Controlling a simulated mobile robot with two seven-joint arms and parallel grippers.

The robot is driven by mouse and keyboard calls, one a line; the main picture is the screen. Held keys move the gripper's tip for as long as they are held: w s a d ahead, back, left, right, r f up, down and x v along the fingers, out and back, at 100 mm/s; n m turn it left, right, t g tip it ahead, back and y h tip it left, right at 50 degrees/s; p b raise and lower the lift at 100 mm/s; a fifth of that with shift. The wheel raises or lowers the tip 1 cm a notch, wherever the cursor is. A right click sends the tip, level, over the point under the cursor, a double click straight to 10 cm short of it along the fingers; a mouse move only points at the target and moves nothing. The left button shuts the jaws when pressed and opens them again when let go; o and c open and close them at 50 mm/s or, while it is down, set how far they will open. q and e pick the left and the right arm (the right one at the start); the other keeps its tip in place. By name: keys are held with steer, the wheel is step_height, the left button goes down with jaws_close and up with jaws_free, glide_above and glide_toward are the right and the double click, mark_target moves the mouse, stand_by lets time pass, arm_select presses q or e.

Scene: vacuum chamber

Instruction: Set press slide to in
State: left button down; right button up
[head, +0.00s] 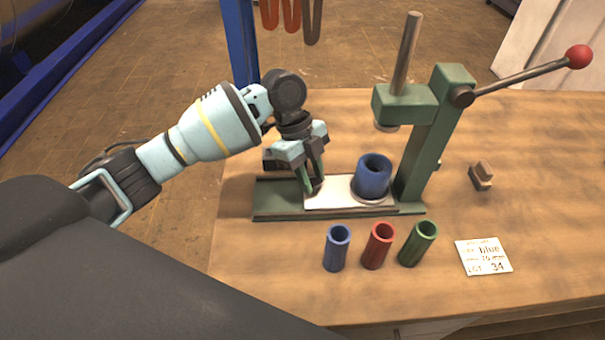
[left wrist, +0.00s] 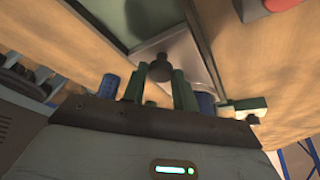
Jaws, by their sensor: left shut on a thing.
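The press slide (head: 335,196) is a pale plate on the press's green base rail (head: 278,205). A blue cup-shaped holder (head: 373,177) stands upright at its right end, close below the press ram (head: 386,126); I cannot tell whether they line up exactly. My left gripper (head: 312,187) reaches down at the slide's left end. In the left wrist view its green fingers are shut on the slide's dark knob (left wrist: 159,68), with the pale slide plate (left wrist: 177,44) beyond. The fingers hide most of the knob in the head view. My right gripper is not in view.
The green press (head: 425,140) has a red-tipped lever (head: 578,56) raised to the right. Blue (head: 337,248), red (head: 378,246) and green (head: 418,243) tubes stand in front. A label card (head: 483,256) and a small brown block (head: 481,176) lie to the right.

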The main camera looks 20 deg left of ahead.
arm_select(q)
steer(key=shift+d+r, duration=0.1)
steer(key=shift+d, duration=0.1)
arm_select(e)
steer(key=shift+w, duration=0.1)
arm_select(q)
steer(key=c, duration=1.3)
jaws_free()
steer(key=shift+w, duration=0.1)
steer(key=shift+o, duration=0.9)
steer(key=shift+d, duration=0.1)
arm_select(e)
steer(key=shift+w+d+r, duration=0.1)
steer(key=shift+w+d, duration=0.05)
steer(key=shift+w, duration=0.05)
arm_select(q)
steer(key=v, duration=0.8)
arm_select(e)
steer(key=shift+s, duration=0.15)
